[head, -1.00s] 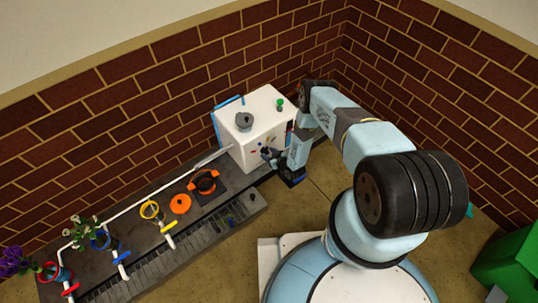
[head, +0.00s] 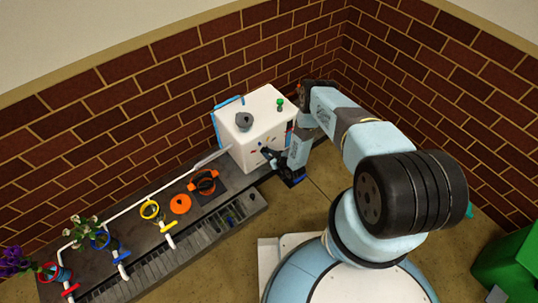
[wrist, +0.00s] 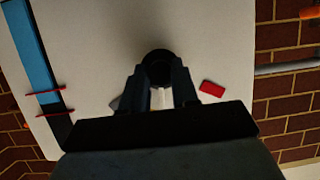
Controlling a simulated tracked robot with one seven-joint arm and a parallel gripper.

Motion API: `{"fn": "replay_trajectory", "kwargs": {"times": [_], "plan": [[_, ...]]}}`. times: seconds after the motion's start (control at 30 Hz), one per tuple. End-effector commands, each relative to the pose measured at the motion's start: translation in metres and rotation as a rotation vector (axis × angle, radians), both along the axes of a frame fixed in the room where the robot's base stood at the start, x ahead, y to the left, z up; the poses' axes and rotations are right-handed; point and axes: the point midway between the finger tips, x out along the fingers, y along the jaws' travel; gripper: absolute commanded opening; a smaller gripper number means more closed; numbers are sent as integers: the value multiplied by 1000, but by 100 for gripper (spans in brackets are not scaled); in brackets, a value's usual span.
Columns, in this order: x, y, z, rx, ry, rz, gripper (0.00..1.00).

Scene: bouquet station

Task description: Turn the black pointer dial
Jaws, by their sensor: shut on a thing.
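The black pointer dial (wrist: 158,66) shows in the wrist view as a dark round knob on the pale face of a white box (head: 247,155). My gripper (wrist: 158,82) has one finger on each side of the dial and is shut on it. A pale strip shows between the fingers below the knob. The fingers hide the dial's sides, and I cannot tell which way its pointer faces. In the head view my gripper (head: 271,156) is at the box's front face, and the dial is too small to make out clearly.
A red mark (wrist: 212,88) lies right of the dial on the box face. A blue strip with thin red pieces (wrist: 50,100) runs at the left. The box top carries a grey knob (head: 244,120) and a green knob (head: 280,103). A bench with coloured valves (head: 160,215) extends left.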

Motion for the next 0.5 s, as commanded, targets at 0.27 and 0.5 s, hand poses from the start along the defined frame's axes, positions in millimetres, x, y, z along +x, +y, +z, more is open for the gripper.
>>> {"fn": "replay_trajectory", "kwargs": {"times": [0.27, 0.5], "plan": [[0, -1, -1, 87, 59, 0, 0], [1, -3, -2, 247, 169, -1, 0]]}}
